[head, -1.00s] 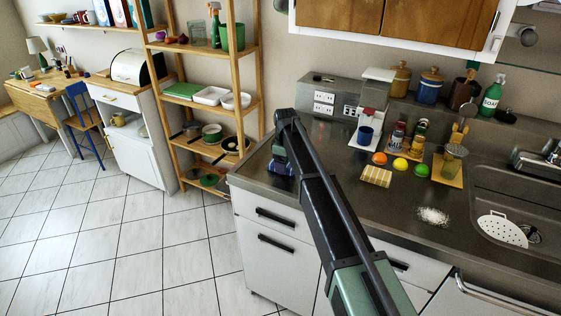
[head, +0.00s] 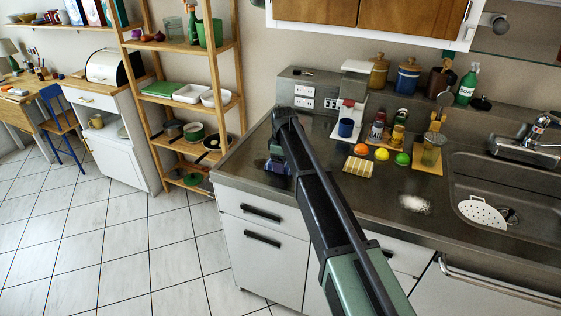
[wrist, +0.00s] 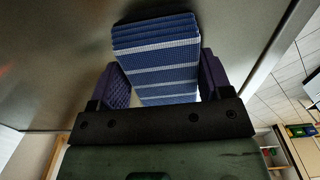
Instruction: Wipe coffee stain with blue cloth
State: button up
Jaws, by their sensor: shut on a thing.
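My gripper (head: 278,167) is low at the left part of the steel worktop, seen past my arm in the head view. In the wrist view my gripper (wrist: 163,78) has its two purple fingers on either side of a folded blue cloth (wrist: 155,58) with white stripes, and is shut on it. The cloth is close to the worktop; I cannot tell whether it touches. I cannot make out a coffee stain in the head view; my arm hides part of the worktop. A dark patch shows beyond the cloth in the wrist view, stain or shadow.
A white powder patch (head: 414,203) lies on the worktop (head: 340,208) by the sink (head: 530,190). A striped yellow sponge (head: 359,168), several fruits, jars and a coffee machine (head: 350,105) stand right of my gripper. The worktop's left and front edges are close.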

aim_at(255, 160)
jog(key=shift+w+a, duration=0.75)
jog(key=shift+a, duration=0.9)
jog(key=shift+w+a, duration=0.7)
jog(key=shift+a, duration=1)
jog(key=shift+w+a, duration=0.75)
jog(key=shift+a, duration=0.9)
notch_tip(255, 160, up, 6)
jog(key=p, duration=0.6)
jog(key=shift+d, duration=0.1)
notch_tip(255, 160, up, 3)
jog(key=p, duration=0.3)
